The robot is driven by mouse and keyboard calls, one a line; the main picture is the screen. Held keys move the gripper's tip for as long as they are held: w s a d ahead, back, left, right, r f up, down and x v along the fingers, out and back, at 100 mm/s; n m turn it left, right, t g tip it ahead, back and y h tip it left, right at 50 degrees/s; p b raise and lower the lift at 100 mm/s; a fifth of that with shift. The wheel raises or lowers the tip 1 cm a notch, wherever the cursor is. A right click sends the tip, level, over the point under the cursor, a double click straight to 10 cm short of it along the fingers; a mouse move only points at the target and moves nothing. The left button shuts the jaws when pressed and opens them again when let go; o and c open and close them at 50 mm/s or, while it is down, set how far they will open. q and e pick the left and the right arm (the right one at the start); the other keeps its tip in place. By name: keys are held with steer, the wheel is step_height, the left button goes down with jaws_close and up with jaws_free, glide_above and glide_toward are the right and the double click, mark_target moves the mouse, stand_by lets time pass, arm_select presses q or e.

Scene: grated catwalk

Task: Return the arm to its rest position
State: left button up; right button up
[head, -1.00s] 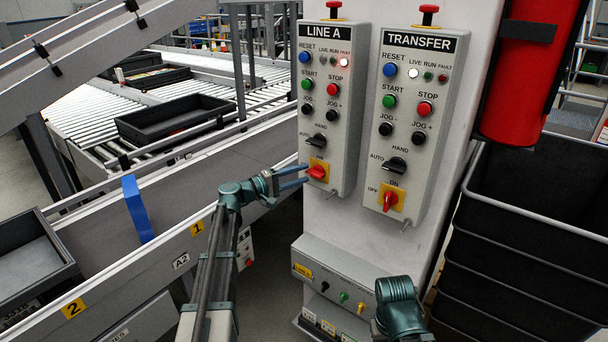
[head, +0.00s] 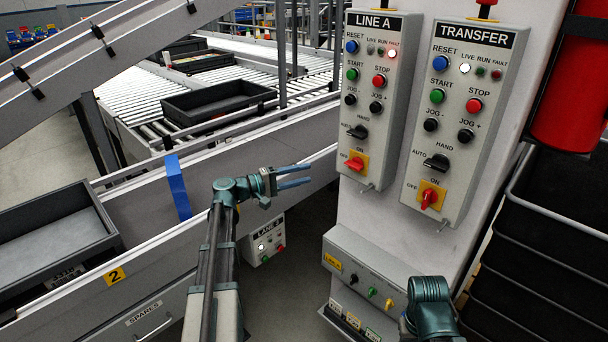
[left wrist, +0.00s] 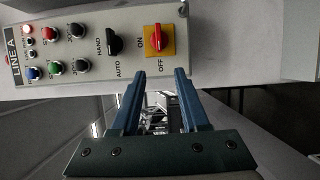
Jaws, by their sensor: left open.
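My left gripper (head: 294,178) is open and empty, left of the LINE A control box (head: 370,90) and apart from it. Its two blue fingers also show in the left wrist view (left wrist: 153,98), with a gap between them. The red rotary switch (head: 355,163) on its yellow plate sits at the bottom of the LINE A box; in the left wrist view the switch (left wrist: 157,39) is beyond the fingertips. My right arm (head: 430,305) shows only as a teal joint at the bottom; its gripper is out of view.
The TRANSFER box (head: 465,110) stands right of LINE A on a pale column. A lower panel (head: 365,285) juts out below. A conveyor wall (head: 130,250) with a blue bracket (head: 178,188) runs along the left. Black crates (head: 540,240) are stacked at the right.

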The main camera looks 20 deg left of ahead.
arm_select(q)
steer(key=s+d+f+m+g+y, duration=0.1)
steer(key=s+d+f+m+g, duration=0.2)
steer(key=d, duration=0.4)
steer(key=s+d+f+m+g, duration=0.1)
steer(key=s+d+f+g, duration=0.15)
steer(key=d+f, duration=0.4)
steer(key=s+d+f+m+g+y, duration=0.1)
steer(key=s+d+f+m+g, duration=0.2)
steer(key=d, duration=0.6)
steer(key=s+d+f+m+g+y, duration=0.3)
steer(key=s+d+f+g+y, duration=0.3)
steer(key=s, duration=0.4)
steer(key=s+f+m+y, duration=0.3)
steer(key=s+f+y, duration=0.15)
steer(key=s, duration=0.45)
step_height(320, 180, up, 15)
steer(key=p, duration=1.4)
steer(key=shift+w+d+t+y, duration=0.15)
steer(key=shift+w+t+y, duration=0.1)
steer(key=shift+t+y, duration=0.15)
